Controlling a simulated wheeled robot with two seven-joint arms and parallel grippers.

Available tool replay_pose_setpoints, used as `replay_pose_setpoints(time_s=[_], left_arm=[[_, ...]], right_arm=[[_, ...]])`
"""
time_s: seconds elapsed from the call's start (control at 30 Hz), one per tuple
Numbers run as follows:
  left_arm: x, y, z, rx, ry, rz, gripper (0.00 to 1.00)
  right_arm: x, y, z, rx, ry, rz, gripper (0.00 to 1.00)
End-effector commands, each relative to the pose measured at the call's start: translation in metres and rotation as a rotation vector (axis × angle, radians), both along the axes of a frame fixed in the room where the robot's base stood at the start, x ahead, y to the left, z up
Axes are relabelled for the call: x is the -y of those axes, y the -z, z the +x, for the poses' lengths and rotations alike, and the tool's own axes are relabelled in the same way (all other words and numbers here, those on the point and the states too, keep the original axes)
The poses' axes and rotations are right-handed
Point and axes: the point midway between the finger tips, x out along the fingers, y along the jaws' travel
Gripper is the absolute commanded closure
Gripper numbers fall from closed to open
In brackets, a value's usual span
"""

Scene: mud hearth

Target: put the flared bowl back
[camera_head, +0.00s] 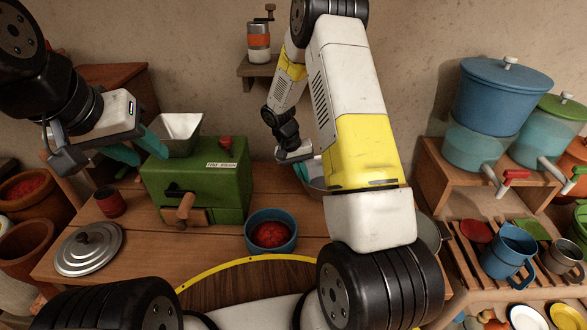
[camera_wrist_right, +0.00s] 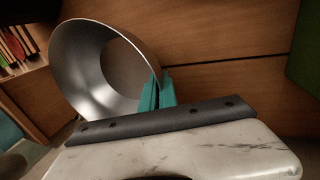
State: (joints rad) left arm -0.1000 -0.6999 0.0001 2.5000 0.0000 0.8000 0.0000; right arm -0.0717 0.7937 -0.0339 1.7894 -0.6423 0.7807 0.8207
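The flared bowl is a plain grey metal bowl; in the right wrist view (camera_wrist_right: 85,70) its wide mouth and smooth inside show. In the head view it is mostly hidden behind my right arm, just right of the green mill. My right gripper (camera_wrist_right: 157,93) has its teal fingers close together on the bowl's rim. In the head view the right gripper (camera_head: 300,160) is partly hidden. I cannot tell whether the bowl touches the table. My left gripper (camera_head: 138,146) is open and empty beside the mill's metal hopper (camera_head: 177,131).
The green mill (camera_head: 215,175) stands on the wooden table (camera_head: 140,255). A blue bowl with red contents (camera_head: 270,232), a metal lid (camera_head: 89,250) and a red cup (camera_head: 110,203) are around it. A slatted rack with mugs (camera_head: 508,250) and blue containers (camera_head: 495,105) stand right.

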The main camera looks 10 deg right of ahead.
Motion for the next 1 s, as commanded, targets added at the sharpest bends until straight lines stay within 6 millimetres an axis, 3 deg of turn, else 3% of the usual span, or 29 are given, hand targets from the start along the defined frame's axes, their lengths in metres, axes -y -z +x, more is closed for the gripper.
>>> replay_pose_setpoints(time_s=[0.3, 0.67, 0.7, 0.77, 1.0], left_arm=[[0.000, 0.000, 0.000, 0.000, 0.000, 0.000, 0.64], [0.000, 0.000, 0.000, 0.000, 0.000, 0.000, 0.64], [0.000, 0.000, 0.000, 0.000, 0.000, 0.000, 0.64], [0.000, 0.000, 0.000, 0.000, 0.000, 0.000, 0.64], [0.000, 0.000, 0.000, 0.000, 0.000, 0.000, 0.64]], right_arm=[[0.001, 0.035, -0.001, -0.002, 0.000, 0.000, 1.00], [0.001, 0.039, 0.000, 0.000, -0.001, 0.000, 1.00], [0.001, 0.038, 0.000, 0.000, -0.001, 0.000, 0.90], [0.001, 0.038, 0.000, 0.000, 0.000, 0.000, 0.78], [0.001, 0.038, 0.000, 0.000, 0.000, 0.000, 0.76]])
